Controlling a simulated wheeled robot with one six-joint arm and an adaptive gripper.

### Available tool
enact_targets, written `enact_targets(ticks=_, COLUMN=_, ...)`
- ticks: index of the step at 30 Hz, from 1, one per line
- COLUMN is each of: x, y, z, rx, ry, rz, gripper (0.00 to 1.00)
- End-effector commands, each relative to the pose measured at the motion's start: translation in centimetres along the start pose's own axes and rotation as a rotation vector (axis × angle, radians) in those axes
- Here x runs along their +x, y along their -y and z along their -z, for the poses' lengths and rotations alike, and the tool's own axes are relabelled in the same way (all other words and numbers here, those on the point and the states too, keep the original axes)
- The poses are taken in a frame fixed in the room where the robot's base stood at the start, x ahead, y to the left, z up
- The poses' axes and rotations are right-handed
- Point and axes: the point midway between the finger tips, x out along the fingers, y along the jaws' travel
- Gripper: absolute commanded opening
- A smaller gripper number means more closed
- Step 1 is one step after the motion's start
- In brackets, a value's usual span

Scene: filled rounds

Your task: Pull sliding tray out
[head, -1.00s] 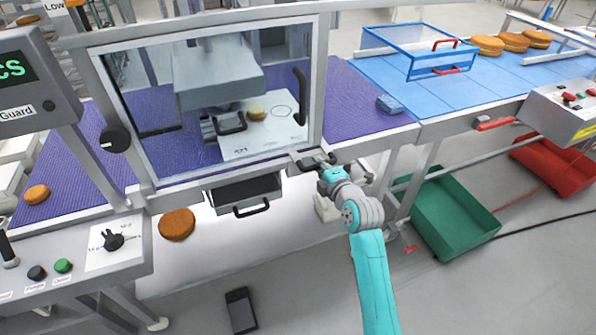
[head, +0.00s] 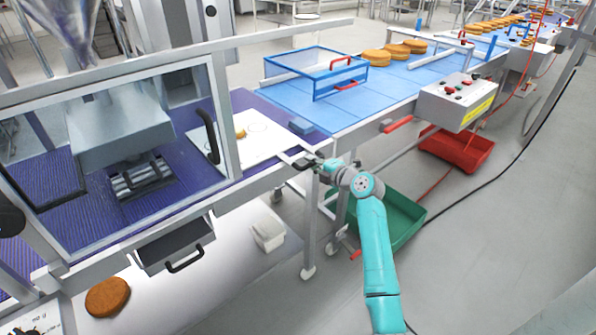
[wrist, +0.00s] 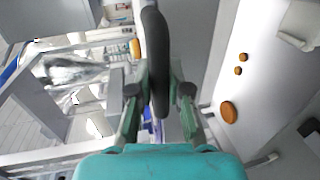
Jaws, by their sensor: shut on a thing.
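The sliding tray (head: 262,143) is a white plate with a drawn circle and a small orange-brown piece (head: 240,133) on it. It extends right, past the guard window's right post, at the filling machine. My gripper (head: 316,166) is at the tray's right front end, on its dark handle (head: 304,163). In the wrist view, a black handle bar (wrist: 156,65) runs between my gripper's fingers (wrist: 158,95), which are shut on it. The guard post hides part of the tray.
A filler head (head: 120,130) stands over a metal grate (head: 140,178). A grey drawer (head: 175,247) hangs below. A blue box frame (head: 315,72) stands on the blue conveyor (head: 375,88). A green bin (head: 400,222) is behind my arm. The floor at right is mostly clear.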

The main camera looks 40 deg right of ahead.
Motion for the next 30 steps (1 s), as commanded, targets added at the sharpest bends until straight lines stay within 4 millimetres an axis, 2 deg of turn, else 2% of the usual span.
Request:
enact_targets(ticks=6, x=0.0, y=0.1, z=-2.0, rx=0.001, ry=0.000, rz=0.002, gripper=0.00)
enact_targets(ticks=20, x=0.0, y=0.0, z=-2.7, rx=0.000, ry=0.005, rz=0.001, gripper=0.00)
enact_targets(ticks=21, x=0.0, y=0.0, z=-2.7, rx=0.000, ry=0.005, rz=0.001, gripper=0.22)
enact_targets(ticks=24, x=0.0, y=0.0, z=-2.6, rx=0.000, ry=0.004, rz=0.001, gripper=0.43)
enact_targets(ticks=30, x=0.0, y=0.0, z=-2.5, rx=0.000, ry=0.001, rz=0.001, gripper=0.43)
